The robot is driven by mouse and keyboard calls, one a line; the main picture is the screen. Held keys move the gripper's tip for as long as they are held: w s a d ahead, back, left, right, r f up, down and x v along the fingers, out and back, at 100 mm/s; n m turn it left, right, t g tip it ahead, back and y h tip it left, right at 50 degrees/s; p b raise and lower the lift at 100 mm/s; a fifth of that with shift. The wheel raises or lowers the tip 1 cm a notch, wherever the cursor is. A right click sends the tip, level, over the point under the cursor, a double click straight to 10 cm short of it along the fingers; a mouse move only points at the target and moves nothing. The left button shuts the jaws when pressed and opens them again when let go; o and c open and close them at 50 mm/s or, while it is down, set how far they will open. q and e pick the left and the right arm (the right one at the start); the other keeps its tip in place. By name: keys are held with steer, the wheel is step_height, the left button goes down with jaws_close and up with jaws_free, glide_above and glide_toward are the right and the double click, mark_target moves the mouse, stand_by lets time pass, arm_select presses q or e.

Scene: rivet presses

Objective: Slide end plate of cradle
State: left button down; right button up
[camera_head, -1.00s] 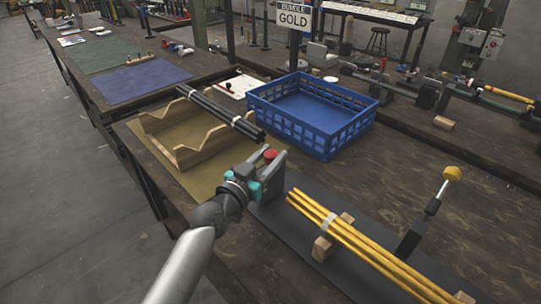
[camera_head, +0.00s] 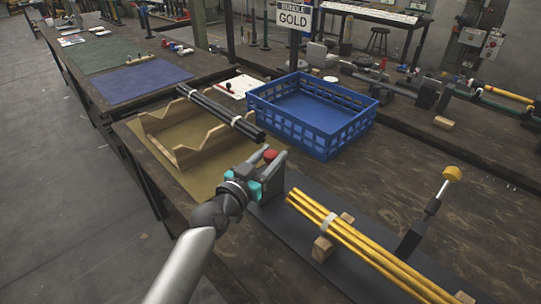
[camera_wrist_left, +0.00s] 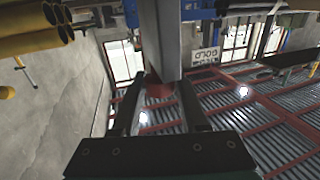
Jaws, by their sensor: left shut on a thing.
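The yellow rods (camera_head: 365,245) lie in a bundle with a white band, over wooden blocks (camera_head: 322,249) on a dark base. Their ends (camera_wrist_left: 35,30) show at upper left in the left wrist view. My right gripper is not in view.
A blue crate (camera_head: 312,115) stands behind my gripper. A yellow-knobbed lever (camera_head: 452,174) rises at right. Bare table lies between crate and rods.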

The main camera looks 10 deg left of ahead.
arm_select(q)
steer(key=shift+s+d, duration=0.2)
steer(key=shift+d, duration=0.1)
steer(key=s+d+p, duration=0.1)
steer(key=d, duration=0.1)
steer(key=s+d+p, duration=0.1)
steer(key=d+p, duration=0.1)
steer(key=s+d+p, duration=0.1)
steer(key=s+d, duration=0.1)
steer(key=shift+d, duration=0.15)
steer(key=shift+s+d+f, duration=0.1)
steer(key=shift+s+d, duration=0.2)
steer(key=shift+d, duration=0.05)
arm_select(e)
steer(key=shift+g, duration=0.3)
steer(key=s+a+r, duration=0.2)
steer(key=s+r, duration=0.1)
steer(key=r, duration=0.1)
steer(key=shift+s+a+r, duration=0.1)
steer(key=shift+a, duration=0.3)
arm_select(q)
steer(key=c, duration=0.8)
jaws_free()
steer(key=o, duration=0.4)
steer(key=shift+a, duration=0.1)
steer(key=shift+c, duration=0.2)
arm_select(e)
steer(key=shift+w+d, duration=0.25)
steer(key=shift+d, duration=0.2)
